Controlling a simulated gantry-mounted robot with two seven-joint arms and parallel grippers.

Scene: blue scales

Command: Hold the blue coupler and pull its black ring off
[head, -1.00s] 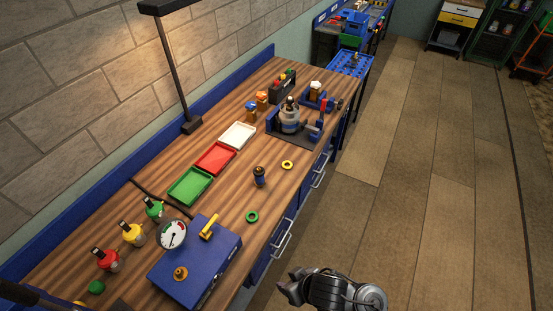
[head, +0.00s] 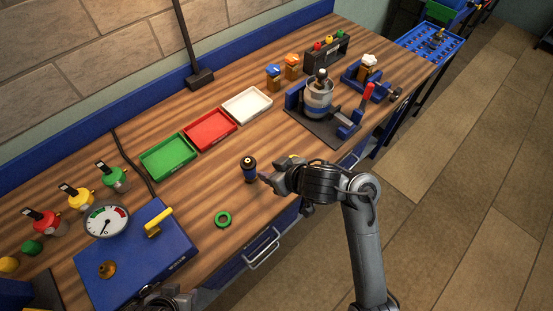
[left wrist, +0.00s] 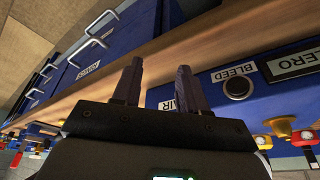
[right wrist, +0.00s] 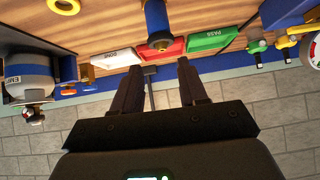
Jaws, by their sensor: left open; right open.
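The blue coupler (head: 250,176) stands upright on the wooden bench, with its black ring (head: 247,162) around the top and a brass tip. In the right wrist view the coupler (right wrist: 156,14) appears beyond and between my fingertips. My right gripper (head: 266,180) is open and empty, just right of the coupler in the head view. Whether it touches the coupler is not clear. My left gripper (left wrist: 160,72) is open and empty by the bench's front edge, facing a blue box. Only part of it shows at the bottom of the head view.
The blue box (head: 130,255) with a gauge (head: 106,221) and yellow lever stands left. A green ring (head: 223,219) lies in front of the coupler. Green (head: 168,156), red (head: 210,129) and white (head: 247,105) trays lie behind. A fixture (head: 320,98) holding a canister stands back right.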

